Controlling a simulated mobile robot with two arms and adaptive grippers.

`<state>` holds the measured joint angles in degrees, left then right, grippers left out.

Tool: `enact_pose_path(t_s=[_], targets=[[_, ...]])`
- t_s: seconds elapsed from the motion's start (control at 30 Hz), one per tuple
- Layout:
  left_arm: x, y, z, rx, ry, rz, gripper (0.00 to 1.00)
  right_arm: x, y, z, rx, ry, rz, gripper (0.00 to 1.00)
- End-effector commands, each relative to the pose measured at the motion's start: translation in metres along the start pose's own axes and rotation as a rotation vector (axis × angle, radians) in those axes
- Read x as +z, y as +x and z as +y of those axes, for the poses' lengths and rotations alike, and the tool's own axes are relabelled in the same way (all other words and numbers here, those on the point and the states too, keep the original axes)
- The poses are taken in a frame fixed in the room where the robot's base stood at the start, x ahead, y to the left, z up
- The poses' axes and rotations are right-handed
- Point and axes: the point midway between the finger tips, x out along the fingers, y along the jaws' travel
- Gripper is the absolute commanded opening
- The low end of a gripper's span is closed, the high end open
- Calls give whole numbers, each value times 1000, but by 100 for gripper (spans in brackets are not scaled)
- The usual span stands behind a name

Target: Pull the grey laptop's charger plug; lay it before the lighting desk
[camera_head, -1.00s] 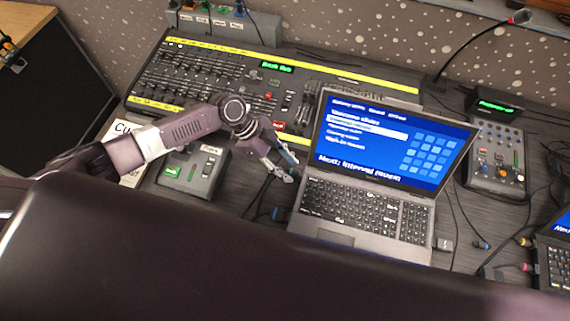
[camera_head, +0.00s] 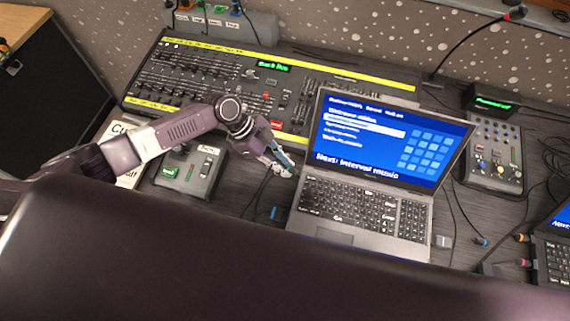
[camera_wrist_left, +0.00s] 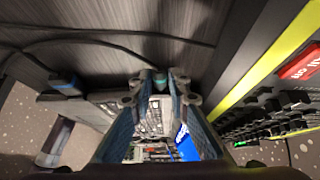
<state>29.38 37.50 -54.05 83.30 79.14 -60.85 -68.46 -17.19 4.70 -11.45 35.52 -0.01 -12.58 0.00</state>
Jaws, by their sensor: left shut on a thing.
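The grey laptop (camera_head: 352,240) stands open with a blue menu on its screen. My left gripper (camera_head: 284,167) is at the laptop's left side, near the screen hinge. In the left wrist view its fingers (camera_wrist_left: 160,88) are shut on a small teal-tipped plug (camera_wrist_left: 160,78), mostly hidden between the fingertips. I cannot tell whether the plug is still in the laptop's socket. A large fader desk (camera_head: 190,72) with yellow strips lies behind the gripper; it also shows in the left wrist view (camera_wrist_left: 270,115). My right gripper is not in view.
A blue-ended connector (camera_head: 277,213) lies by the laptop's left edge, with dark cables nearby. A small grey box (camera_head: 190,172) and a paper sheet (camera_head: 132,178) lie left. A smaller mixer (camera_head: 495,150), coloured plugs (camera_head: 521,237) and another laptop (camera_head: 555,250) are right.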

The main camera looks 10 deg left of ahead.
Motion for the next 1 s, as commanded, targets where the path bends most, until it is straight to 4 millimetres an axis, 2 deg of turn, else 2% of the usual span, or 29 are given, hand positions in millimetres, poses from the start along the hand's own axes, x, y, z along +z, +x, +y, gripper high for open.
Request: enact_pose_path(t_s=[0.8,1.0], targets=[[33,-22,0,0,-1,0,0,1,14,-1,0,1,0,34],[36,-24,0,0,0,1,0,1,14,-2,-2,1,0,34]])
